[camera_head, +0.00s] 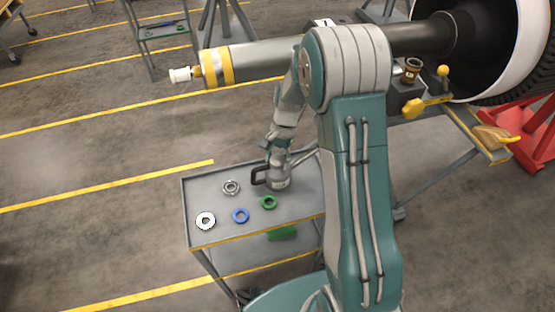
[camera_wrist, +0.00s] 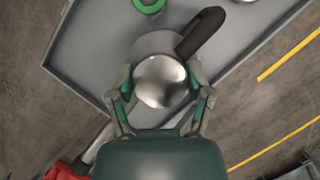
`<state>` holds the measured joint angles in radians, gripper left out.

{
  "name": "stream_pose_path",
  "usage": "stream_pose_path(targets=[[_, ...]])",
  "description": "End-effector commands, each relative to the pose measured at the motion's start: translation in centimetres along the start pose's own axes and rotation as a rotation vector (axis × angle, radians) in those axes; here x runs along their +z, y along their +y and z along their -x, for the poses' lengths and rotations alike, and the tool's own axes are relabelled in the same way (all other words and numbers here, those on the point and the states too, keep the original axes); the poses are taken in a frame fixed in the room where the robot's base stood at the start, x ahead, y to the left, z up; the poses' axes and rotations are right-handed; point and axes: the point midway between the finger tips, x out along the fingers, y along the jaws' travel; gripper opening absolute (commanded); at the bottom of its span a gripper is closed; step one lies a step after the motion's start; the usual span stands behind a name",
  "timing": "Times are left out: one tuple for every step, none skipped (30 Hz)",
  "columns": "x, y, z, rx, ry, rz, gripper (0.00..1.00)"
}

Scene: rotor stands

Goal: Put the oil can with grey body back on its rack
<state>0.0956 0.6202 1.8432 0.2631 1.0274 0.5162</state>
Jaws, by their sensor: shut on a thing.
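The grey oil can (camera_head: 279,183) with a black handle (camera_head: 259,178) is at the back right of the grey cart top (camera_head: 225,231). It looks upright; I cannot tell whether it touches the cart. My gripper (camera_head: 279,171) reaches down over it from above. In the wrist view, my gripper (camera_wrist: 160,88) has one finger on each side of the can's shiny round top (camera_wrist: 160,80) and is shut on it. The black handle (camera_wrist: 201,32) points up and right there. I cannot make out the can's rack for certain.
On the cart lie a silver ring (camera_head: 231,188), a white ring (camera_head: 205,221), a blue ring (camera_head: 241,215) and a green ring (camera_head: 269,202). A long rotor shaft (camera_head: 260,60) runs above and behind the cart. A small brown container (camera_head: 411,70) stands at right.

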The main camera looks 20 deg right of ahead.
Motion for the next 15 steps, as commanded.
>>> stream_pose_path(targets=[[0.0,-0.02,-0.03,0.0,0.0,0.0,0.05],[-0.03,-0.01,-0.11,0.001,0.0,0.0,0.05],[-0.06,-0.01,-0.2,0.001,-0.001,0.0,0.71],[-0.06,-0.01,-0.18,0.001,-0.001,0.0,0.84],[-0.05,-0.01,-0.17,0.001,-0.001,0.0,0.97],[-0.05,-0.01,-0.17,0.001,-0.001,0.0,1.0],[-0.05,-0.01,-0.17,0.001,-0.001,0.0,1.0],[-0.05,-0.01,-0.17,0.001,-0.001,0.0,1.0],[-0.05,-0.01,-0.17,0.001,-0.001,0.0,1.0],[-0.05,-0.01,-0.16,0.001,-0.001,0.0,1.0],[-0.06,-0.01,-0.16,0.001,-0.001,0.0,1.0],[-0.06,-0.01,-0.16,0.001,-0.001,0.001,1.0],[-0.06,-0.01,-0.15,0.001,-0.001,0.0,1.0],[-0.06,-0.01,-0.15,0.001,-0.001,0.0,1.0],[-0.06,-0.01,-0.15,0.001,0.0,0.0,1.0]])
